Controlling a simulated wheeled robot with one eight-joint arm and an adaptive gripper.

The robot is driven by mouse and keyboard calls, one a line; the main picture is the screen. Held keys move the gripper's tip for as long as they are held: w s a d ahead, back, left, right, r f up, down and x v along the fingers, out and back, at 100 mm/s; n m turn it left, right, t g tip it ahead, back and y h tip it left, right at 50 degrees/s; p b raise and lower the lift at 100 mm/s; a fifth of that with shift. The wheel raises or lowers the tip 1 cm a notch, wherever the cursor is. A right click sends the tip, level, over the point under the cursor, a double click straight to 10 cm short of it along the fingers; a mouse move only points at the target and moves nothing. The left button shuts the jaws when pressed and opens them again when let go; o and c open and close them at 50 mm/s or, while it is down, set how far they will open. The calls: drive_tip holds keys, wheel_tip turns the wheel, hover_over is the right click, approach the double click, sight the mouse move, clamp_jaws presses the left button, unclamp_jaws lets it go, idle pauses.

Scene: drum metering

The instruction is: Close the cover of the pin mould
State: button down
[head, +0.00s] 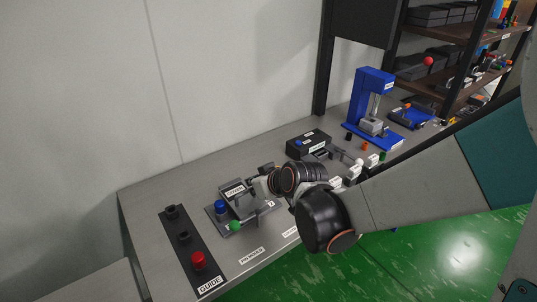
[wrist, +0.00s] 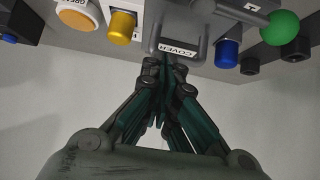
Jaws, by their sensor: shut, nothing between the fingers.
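The pin mould sits on the bench in the head view, its grey base plate (head: 266,211) near the front edge. Its grey cover (head: 236,195), labelled COVER, looks raised and tilted above the base. The cover (wrist: 176,48) and its grey loop handle show at the top middle of the wrist view. A blue cylinder (head: 220,207) and a green ball (head: 235,226) are at the mould's left side. My gripper (wrist: 165,62) is shut and empty, its fingertips close beside the cover's labelled edge. I cannot tell whether they touch it. In the head view my wrist partly hides the gripper.
A black guide plate (head: 188,248) with pegs and a red knob (head: 198,259) lies left of the mould. A black box (head: 308,143) and a blue press (head: 372,100) stand farther right. A yellow cylinder (wrist: 122,27) and an orange button (wrist: 77,18) show in the wrist view.

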wheel_tip(320, 180, up, 2)
drive_tip(key=shift+a+r+p, duration=0.1)
drive_tip(key=shift+p, duration=0.3)
drive_tip(key=shift+s+d, duration=0.2)
drive_tip(key=shift+s, duration=0.1)
drive_tip(key=s+d+f, duration=0.1)
drive_tip(key=s, duration=0.1)
drive_tip(key=s+d+f, duration=0.3)
drive_tip(key=s+f, duration=0.1)
drive_tip(key=shift+s+d+p, duration=0.25)
drive_tip(key=shift+s+p, duration=0.05)
drive_tip(key=s+d+r+m+h, duration=0.2)
drive_tip(key=s+d+r+m, duration=0.1)
drive_tip(key=s+d+r, duration=0.4)
drive_tip(key=s+d+r+m+g+h, duration=0.1)
drive_tip(key=s+d+r+m+h, duration=0.2)
drive_tip(key=s+d+r, duration=0.3)
drive_tip(key=d+r, duration=0.1)
drive_tip(key=d, duration=0.3)
drive_tip(key=shift+s+d+m, duration=0.35)
drive_tip(key=shift+d+m, duration=0.05)
drive_tip(key=shift+w+a, duration=0.1)
